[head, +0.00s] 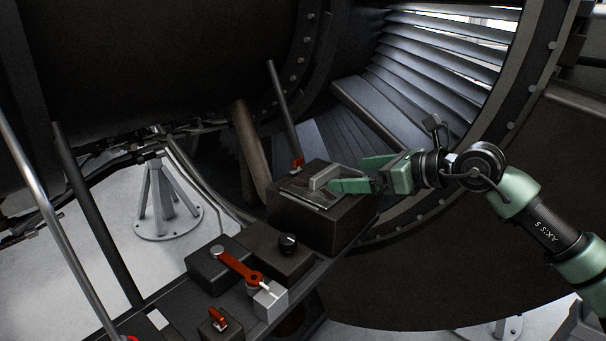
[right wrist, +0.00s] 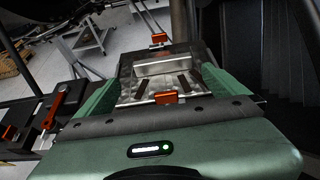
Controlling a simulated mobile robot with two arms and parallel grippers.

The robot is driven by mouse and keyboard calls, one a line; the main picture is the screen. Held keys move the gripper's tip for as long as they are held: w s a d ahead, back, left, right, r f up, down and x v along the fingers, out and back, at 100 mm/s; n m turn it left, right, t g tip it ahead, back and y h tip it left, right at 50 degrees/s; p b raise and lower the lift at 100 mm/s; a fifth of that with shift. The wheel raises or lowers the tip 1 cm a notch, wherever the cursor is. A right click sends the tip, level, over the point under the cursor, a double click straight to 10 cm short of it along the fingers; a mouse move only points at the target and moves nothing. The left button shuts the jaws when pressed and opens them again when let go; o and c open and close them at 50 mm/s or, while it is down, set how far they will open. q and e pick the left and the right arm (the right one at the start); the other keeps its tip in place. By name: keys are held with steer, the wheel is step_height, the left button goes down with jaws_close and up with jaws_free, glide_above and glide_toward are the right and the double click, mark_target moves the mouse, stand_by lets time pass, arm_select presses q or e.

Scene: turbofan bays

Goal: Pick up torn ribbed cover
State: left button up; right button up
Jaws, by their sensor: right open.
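A grey metal cover (head: 301,194) with a raised bar on top lies on a dark box (head: 330,226). It appears to be the torn ribbed cover; the right wrist view shows the cover (right wrist: 150,88) with the bar across it and two dark slanted marks, but I cannot tell if these are tears. My right gripper (head: 346,174) is open at the right end of the cover. In the right wrist view the green fingers of my right gripper (right wrist: 162,76) stand either side of the cover, with nothing held between them. My left gripper is not in view.
A bench carries a red lever (head: 238,264), a black knob (head: 288,242) and a small red switch (head: 217,318). A slanted rod (head: 283,105) rises behind the box. Large engine casing surrounds the area.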

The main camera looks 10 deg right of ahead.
mark_target(328, 173)
steer(key=shift+w+a, duration=0.15)
steer(key=shift+w, duration=0.2)
steer(key=shift+w+a+p, duration=0.2)
steer(key=shift+p, duration=0.2)
steer(key=shift+p+x, duration=0.8)
steer(key=shift+p, duration=0.15)
steer(key=p+x, duration=0.2)
steer(key=x, duration=0.2)
steer(key=shift+d, duration=0.15)
steer(key=shift+w+f, duration=0.2)
steer(key=shift+w, duration=0.1)
steer(key=shift+s, duration=0.1)
steer(key=c, duration=1.1)
steer(key=shift+c, duration=1.1)
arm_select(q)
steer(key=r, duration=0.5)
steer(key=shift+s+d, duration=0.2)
